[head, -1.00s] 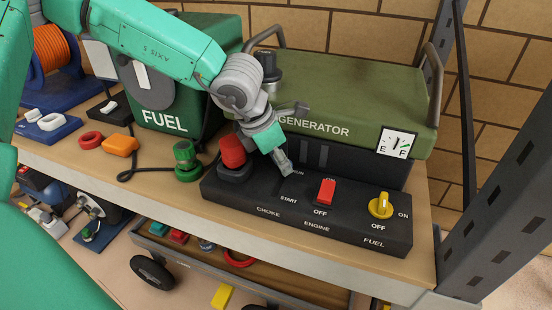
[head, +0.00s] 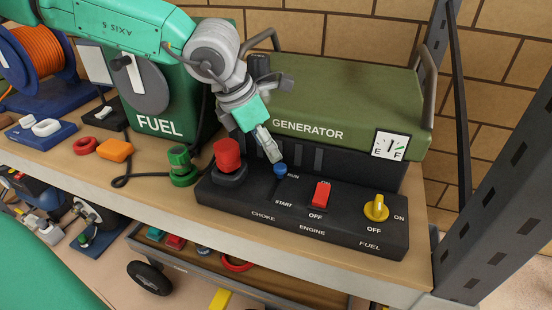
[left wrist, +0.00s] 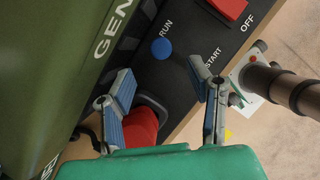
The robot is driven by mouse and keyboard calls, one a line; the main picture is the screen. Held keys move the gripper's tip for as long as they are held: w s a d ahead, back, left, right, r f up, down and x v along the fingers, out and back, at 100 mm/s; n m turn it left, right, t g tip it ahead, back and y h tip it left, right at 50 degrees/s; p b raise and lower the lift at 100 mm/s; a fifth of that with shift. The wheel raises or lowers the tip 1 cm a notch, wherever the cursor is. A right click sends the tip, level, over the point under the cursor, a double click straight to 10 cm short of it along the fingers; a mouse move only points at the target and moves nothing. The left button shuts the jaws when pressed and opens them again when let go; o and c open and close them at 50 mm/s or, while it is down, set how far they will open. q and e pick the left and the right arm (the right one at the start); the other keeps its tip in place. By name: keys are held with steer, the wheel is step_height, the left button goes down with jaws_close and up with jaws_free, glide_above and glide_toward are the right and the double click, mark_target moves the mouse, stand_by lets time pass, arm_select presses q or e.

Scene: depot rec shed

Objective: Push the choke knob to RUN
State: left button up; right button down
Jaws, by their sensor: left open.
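The choke knob (head: 280,170) is a small blue knob on the black control panel (head: 330,238), at the RUN label, at the far end of the choke track from START. It also shows in the left wrist view (left wrist: 161,48), next to the RUN lettering. My left gripper (head: 270,148) is just above and behind the knob in the head view. In the left wrist view (left wrist: 158,80) its two fingers stand wide apart with nothing between them, and the knob lies beyond the fingertips. My right gripper is not in view.
A red mushroom button (head: 227,153) stands left of the choke track. A red engine switch (head: 321,194) and a yellow fuel knob (head: 376,208) sit to the right. The green generator (head: 345,100) rises behind the panel. A dark metal shelf post (head: 500,190) stands at the right.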

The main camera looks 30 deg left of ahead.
arm_select(q)
steer(key=v, duration=0.5)
steer(key=shift+d+r, duration=0.15)
steer(key=shift+d, duration=0.2)
steer(key=shift+a, duration=0.25)
